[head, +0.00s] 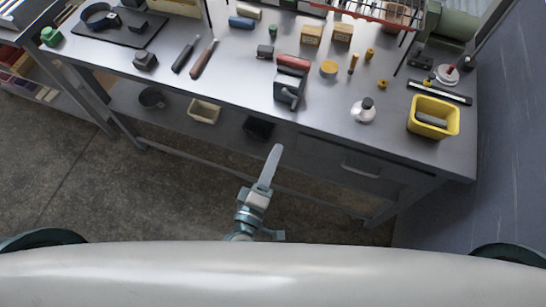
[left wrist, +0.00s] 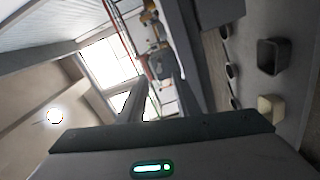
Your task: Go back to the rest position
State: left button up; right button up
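My left gripper (head: 274,156) hangs in front of the grey workbench (head: 330,130), in the middle of the head view. It points toward the bench, below the front edge in the picture, and is seen nearly edge-on. In the left wrist view, two dark fingers of the gripper (left wrist: 162,80) stand apart with a bright gap between them. Nothing is held there. My right gripper is in neither view.
A yellow bin (head: 452,128) stands at the bench's right end, and a small vise (head: 289,88) near its middle front. Screwdrivers (head: 204,58) and small blocks lie about. A lower shelf holds a cream bin (head: 203,111). A blue-grey wall (head: 510,150) closes the right side. Floor is clear at left.

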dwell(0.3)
pick_arm(q)
jog(key=s+a+f+m+g+y+b, duration=0.1)
jog(key=s+a+f+m+g+b, duration=0.15)
jog(key=f, duration=1.15)
jog(key=s+a+f+m+g+b, duration=0.1)
jog(key=s+a+f+m+g, duration=0.25)
jog(key=f, duration=0.95)
jog(key=s+a+f+m+g+y+b, duration=0.1)
jog(key=s+a+f+m+g+b, duration=0.2)
jog(key=f, duration=1.1)
jog(key=s+a+f+m+g+y+b, duration=0.1)
jog(key=s+a+f+m+g+b, duration=0.1)
jog(key=s+a+f, duration=0.5)
jog(key=s+a+f+m+g+y+b, duration=0.2)
jog(key=s+a+f+g, duration=0.3)
jog(key=s+f, duration=0.9)
jog(key=s+a+m, duration=0.1)
jog(key=s+a, duration=0.2)
jog(key=s, duration=0.2)
jog(key=shift+a+f+y, duration=0.2)
jog(key=shift+y, duration=0.1)
jog(key=shift+w+d, duration=0.1)
